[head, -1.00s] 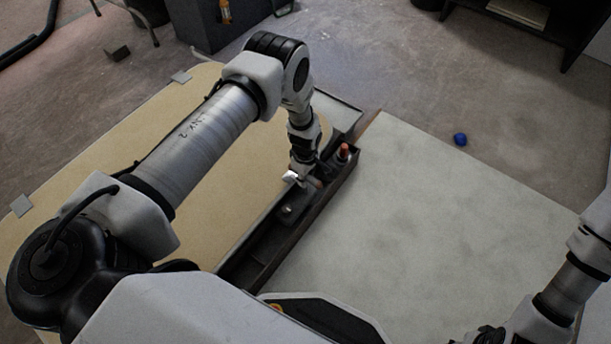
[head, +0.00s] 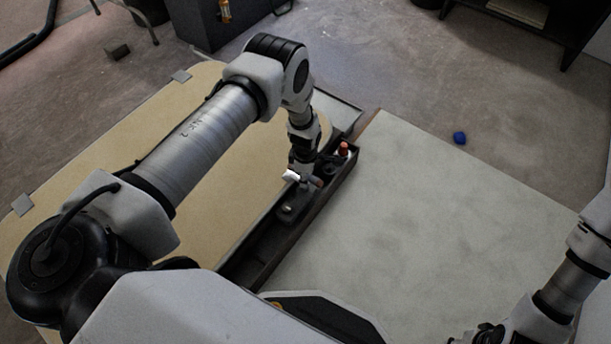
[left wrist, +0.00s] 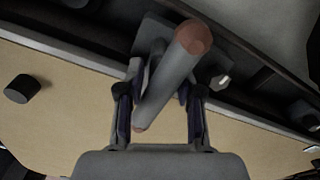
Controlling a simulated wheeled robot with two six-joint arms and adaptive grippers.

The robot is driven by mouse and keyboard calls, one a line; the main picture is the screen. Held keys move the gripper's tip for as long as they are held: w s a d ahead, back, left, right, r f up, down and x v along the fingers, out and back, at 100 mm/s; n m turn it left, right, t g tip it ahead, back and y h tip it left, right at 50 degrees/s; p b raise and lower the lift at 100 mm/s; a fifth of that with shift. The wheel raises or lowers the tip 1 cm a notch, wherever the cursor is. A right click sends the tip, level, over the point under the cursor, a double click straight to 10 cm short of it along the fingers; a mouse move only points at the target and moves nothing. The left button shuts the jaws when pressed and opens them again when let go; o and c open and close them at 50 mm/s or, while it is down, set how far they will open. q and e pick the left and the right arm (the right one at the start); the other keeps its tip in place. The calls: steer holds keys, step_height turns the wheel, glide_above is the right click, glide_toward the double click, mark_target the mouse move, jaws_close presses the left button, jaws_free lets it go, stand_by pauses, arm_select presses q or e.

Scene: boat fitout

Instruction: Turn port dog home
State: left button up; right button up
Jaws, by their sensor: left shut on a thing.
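The port dog, a grey rod-like handle with a reddish-brown end (left wrist: 180,65), slants between the fingers of my left gripper (left wrist: 160,120) in the left wrist view. The gripper is shut on it. In the head view the left gripper (head: 303,177) is low over a dark narrow channel, and the reddish handle end (head: 317,182) sticks out to its right. A grey mounting plate (left wrist: 152,38) lies behind the handle in the wrist view. My right gripper does not show; only part of that arm is at the lower right.
A second orange-red knob (head: 343,147) stands at the channel's far end. The dark channel (head: 262,254) runs between a tan panel (head: 100,180) and a wide grey panel (head: 440,225). A dark cylinder (left wrist: 21,88) sits on the tan panel. A blue object (head: 459,138) lies on the floor.

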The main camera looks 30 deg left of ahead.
arm_select(q)
steer(key=o, duration=1.1)
step_height(320, 180, up, 12)
steer(key=shift+r, duration=0.1)
